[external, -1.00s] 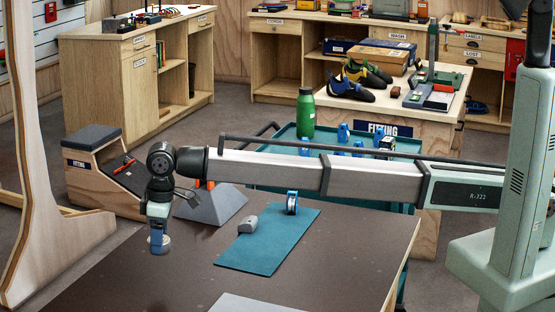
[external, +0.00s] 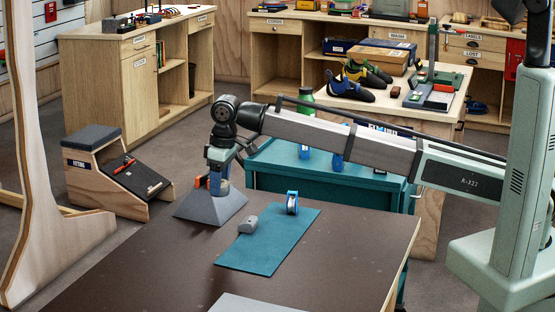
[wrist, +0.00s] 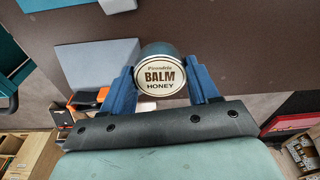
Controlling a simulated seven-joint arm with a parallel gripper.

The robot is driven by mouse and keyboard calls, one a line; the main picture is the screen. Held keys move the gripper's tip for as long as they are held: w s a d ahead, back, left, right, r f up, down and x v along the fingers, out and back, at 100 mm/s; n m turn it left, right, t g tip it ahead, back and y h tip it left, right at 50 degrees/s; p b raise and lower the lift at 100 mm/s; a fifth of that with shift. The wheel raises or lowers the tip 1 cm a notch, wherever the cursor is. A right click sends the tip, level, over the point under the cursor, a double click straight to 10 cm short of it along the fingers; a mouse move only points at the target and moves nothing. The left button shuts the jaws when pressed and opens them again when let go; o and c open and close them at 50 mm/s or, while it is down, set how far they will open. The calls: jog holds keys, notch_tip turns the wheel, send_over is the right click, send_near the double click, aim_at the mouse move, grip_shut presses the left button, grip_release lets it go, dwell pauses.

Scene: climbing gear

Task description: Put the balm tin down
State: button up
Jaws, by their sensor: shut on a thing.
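The balm tin (wrist: 160,77) is a round tin with a cream "BALM HONEY" label and a dark rim. In the wrist view it sits between the two blue fingers of my gripper (wrist: 161,88), which is shut on it. In the external view my gripper (external: 218,187) points down at the top of a grey sloped block (external: 211,208) at the table's far edge. There the tin is mostly hidden by the fingers. I cannot tell whether the tin touches the block.
Orange-handled things (external: 198,182) stand at the grey block's top, close to my gripper. A teal mat (external: 262,252) on the dark table (external: 150,265) holds a grey lump (external: 248,225) and a blue roll (external: 292,203). The table's front left is clear. A teal trolley (external: 330,178) stands behind.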

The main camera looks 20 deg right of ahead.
jog(key=s+d+f, duration=0.2)
jog(key=s+d, duration=0.3)
jog(key=d, duration=0.8)
jog(key=s+d+f, duration=0.1)
jog(key=s+d, duration=0.5)
jog(key=d, duration=0.6)
jog(key=shift+n, duration=0.3)
jog(key=shift+w+f, duration=0.15)
jog(key=shift+f, duration=4.8)
jog(key=shift+f, duration=0.1)
jog(key=o, duration=1.1)
jog(key=shift+s+d+r, duration=0.15)
jog(key=shift+d+r, duration=0.05)
jog(key=shift+r, duration=1.8)
jog(key=shift+s+d+r, duration=0.15)
jog(key=shift+d+r, duration=0.1)
jog(key=shift+r, duration=1.8)
jog(key=shift+s+d+r, duration=0.15)
jog(key=shift+d+r, duration=0.05)
jog(key=shift+r, duration=1.8)
